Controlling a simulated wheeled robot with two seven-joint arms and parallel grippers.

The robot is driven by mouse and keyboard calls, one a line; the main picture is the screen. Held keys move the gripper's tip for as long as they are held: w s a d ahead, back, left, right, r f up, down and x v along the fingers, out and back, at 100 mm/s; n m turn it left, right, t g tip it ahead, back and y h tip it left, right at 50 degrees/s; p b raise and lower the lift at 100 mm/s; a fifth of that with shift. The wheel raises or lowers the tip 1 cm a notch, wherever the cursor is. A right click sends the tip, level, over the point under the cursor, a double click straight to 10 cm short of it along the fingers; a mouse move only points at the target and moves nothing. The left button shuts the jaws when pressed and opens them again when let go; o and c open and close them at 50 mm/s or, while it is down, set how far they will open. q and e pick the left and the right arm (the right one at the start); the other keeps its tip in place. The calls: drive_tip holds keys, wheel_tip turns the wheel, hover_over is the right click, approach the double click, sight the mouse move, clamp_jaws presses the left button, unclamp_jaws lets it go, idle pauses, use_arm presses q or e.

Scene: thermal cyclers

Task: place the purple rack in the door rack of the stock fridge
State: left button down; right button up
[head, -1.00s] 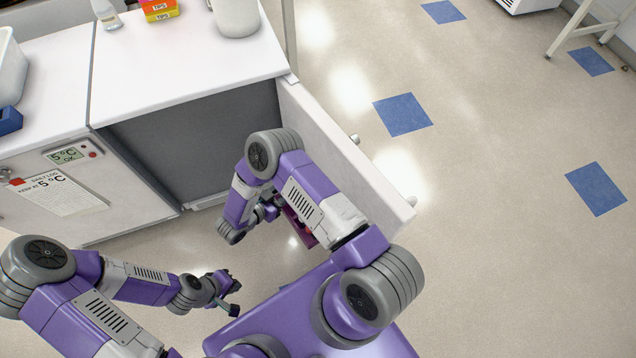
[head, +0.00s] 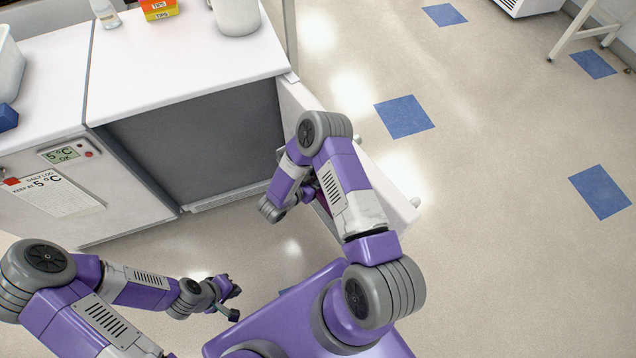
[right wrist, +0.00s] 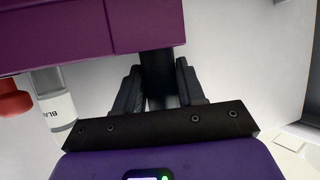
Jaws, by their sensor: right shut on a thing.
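The purple rack (right wrist: 95,28) fills the upper left of the right wrist view. My right gripper (right wrist: 160,82) is shut on it; the exact contact is hard to see. In the head view only a sliver of the rack (head: 322,204) shows, beside the open fridge door (head: 400,195); my right arm hides the right gripper there. The stock fridge (head: 200,140) stands open under the counter, with a dark front area. The door rack cannot be made out behind my arm. My left gripper (head: 232,298) is empty and looks open, low over the floor.
A bottle with a white label (right wrist: 56,105) and a red object (right wrist: 14,99) are close to the rack in the right wrist view. A white jug (head: 237,15) and tip boxes (head: 159,8) stand on the counter (head: 180,60). Floor right of the door is clear.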

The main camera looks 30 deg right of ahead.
drive_tip(key=shift+d+f+b, duration=0.15)
drive_tip(key=shift+f+b, duration=0.4)
drive_tip(key=shift+f, duration=0.6)
drive_tip(key=shift+d+f+b, duration=0.1)
drive_tip(key=shift+f+b, duration=0.45)
drive_tip(key=shift+f, duration=0.6)
drive_tip(key=shift+r, duration=0.1)
drive_tip(key=o, duration=1.1)
drive_tip(key=shift+o, duration=0.2)
